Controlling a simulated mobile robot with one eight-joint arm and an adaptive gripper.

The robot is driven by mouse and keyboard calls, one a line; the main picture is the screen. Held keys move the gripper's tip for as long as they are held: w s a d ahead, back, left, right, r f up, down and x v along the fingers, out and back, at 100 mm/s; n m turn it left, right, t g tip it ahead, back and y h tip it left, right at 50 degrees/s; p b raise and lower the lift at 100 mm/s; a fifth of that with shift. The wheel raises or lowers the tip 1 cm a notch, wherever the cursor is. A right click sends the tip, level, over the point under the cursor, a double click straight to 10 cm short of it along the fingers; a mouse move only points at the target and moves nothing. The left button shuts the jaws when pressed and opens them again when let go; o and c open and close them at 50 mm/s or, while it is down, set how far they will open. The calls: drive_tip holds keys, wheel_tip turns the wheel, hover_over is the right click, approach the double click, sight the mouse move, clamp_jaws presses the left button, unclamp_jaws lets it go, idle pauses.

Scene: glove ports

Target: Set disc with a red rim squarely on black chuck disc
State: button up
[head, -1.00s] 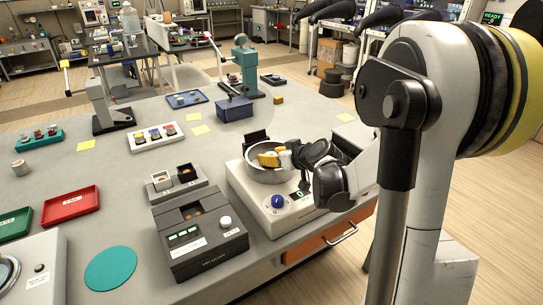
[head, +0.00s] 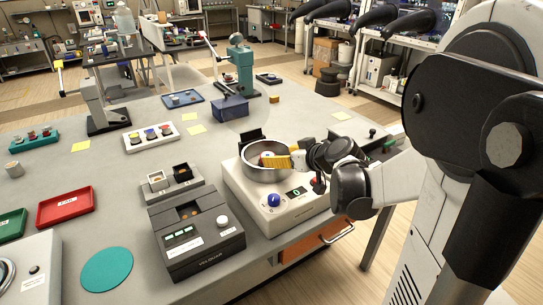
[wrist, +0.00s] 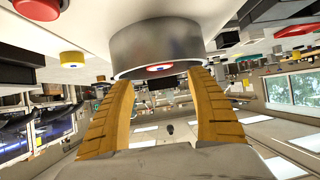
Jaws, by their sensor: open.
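The disc with a red rim (head: 267,156) shows inside the metal bowl (head: 262,176) of the white machine, in the head view. In the wrist view a sliver of the disc (wrist: 160,67) shows at the bowl's mouth, red at the edge with white and blue inside. The black chuck disc is not visible, so I cannot tell how squarely the disc sits. My gripper (head: 284,161) is at the bowl's right side. In the wrist view my gripper (wrist: 162,80) has its two yellow fingers apart with nothing between them.
The white machine (head: 300,205) has a blue knob (head: 274,199) in front. A dark grey device (head: 200,240) stands to its left. A white tray (head: 135,148) holds several small discs.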

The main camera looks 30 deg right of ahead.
drive_tip(key=shift+v, duration=2.25)
